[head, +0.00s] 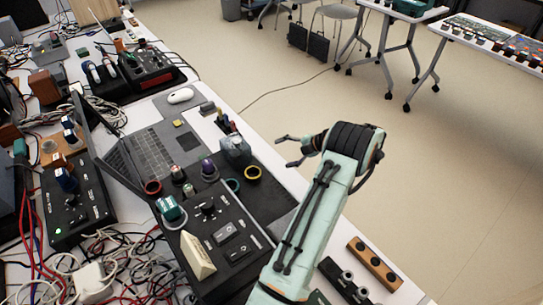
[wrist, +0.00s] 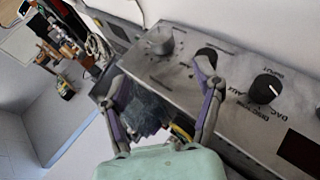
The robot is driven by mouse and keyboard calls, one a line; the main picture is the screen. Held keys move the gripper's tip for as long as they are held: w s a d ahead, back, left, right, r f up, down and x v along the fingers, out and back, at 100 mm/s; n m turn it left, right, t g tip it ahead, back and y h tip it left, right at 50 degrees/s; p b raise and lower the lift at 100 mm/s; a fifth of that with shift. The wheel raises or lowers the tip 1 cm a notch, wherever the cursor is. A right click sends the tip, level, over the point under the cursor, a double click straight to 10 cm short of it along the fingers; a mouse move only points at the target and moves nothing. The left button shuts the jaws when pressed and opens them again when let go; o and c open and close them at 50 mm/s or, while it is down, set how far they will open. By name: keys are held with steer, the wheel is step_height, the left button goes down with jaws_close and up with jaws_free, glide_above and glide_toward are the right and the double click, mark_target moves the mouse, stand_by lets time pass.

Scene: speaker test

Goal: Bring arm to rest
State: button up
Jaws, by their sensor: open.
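My gripper (head: 284,151) is at the end of my pale green arm, in the middle of the head view. Its two fingers are spread apart and point left, with nothing between them. It appears above the right edge of the cluttered bench (head: 292,181). The wrist view shows my gripper (wrist: 160,75) open too, with a dark blurred object (wrist: 148,112) behind the gap between the fingers. I cannot tell whether the fingers touch anything.
A silver panel with knobs (wrist: 235,75) fills the right of the wrist view. On the bench are a laptop (head: 150,150), a white mouse (head: 180,95), a black control box (head: 228,240) and tangled cables (head: 70,275). Open floor (head: 440,180) lies right of the bench.

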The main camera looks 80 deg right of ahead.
steer(key=shift+v, duration=0.95)
